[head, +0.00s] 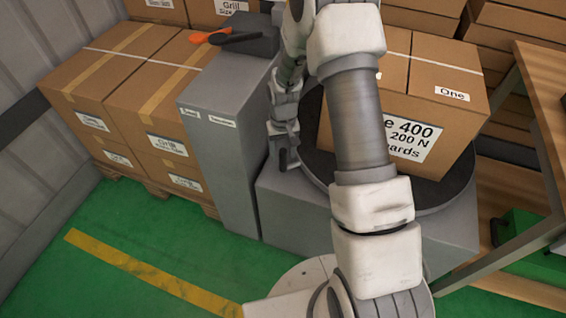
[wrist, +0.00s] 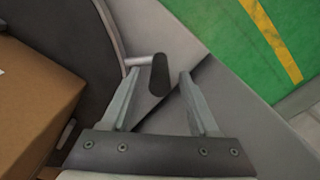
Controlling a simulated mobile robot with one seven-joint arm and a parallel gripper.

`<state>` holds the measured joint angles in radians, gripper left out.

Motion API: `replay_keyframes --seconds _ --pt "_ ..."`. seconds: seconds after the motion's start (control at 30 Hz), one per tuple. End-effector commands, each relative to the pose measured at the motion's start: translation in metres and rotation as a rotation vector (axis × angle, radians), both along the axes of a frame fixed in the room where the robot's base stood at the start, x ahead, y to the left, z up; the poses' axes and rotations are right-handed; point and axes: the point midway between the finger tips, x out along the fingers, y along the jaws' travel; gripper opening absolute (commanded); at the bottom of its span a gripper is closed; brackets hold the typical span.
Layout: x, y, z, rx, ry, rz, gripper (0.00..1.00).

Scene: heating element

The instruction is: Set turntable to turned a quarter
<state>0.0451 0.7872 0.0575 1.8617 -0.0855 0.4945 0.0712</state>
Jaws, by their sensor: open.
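The turntable (head: 457,188) is a dark round disc on a grey block, with a large cardboard box (head: 440,95) on it. In the wrist view the turntable (wrist: 88,35) is at the upper left, with part of the box (wrist: 35,100). A handle with a pale rod and dark grip (wrist: 158,76) sticks out at the disc's rim. My gripper (wrist: 159,71) is open, its fingers on either side of the dark grip in the picture. I cannot tell whether they touch it. In the head view my gripper (head: 286,155) is at the disc's left edge; my arm hides part of disc and box.
A tall grey cabinet (head: 222,165) stands close left of the turntable, with an orange-handled tool (head: 212,36) on a dark block behind. Stacked boxes (head: 115,90) fill the left. A wooden table (head: 545,100) is at right. Green floor (head: 130,235) is clear at front left.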

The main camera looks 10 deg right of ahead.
Motion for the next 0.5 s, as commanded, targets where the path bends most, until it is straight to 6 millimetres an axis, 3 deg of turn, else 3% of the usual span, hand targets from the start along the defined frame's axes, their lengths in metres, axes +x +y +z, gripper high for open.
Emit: replay_keyframes --seconds 0.03,0.2,0.5 --pt "-0.001 0.000 -0.012 0.000 0.002 0.001 0.61" --pt "0.000 0.000 -0.030 0.000 0.001 0.001 0.61" --pt "0.000 0.000 -0.036 0.000 0.000 0.001 0.61"
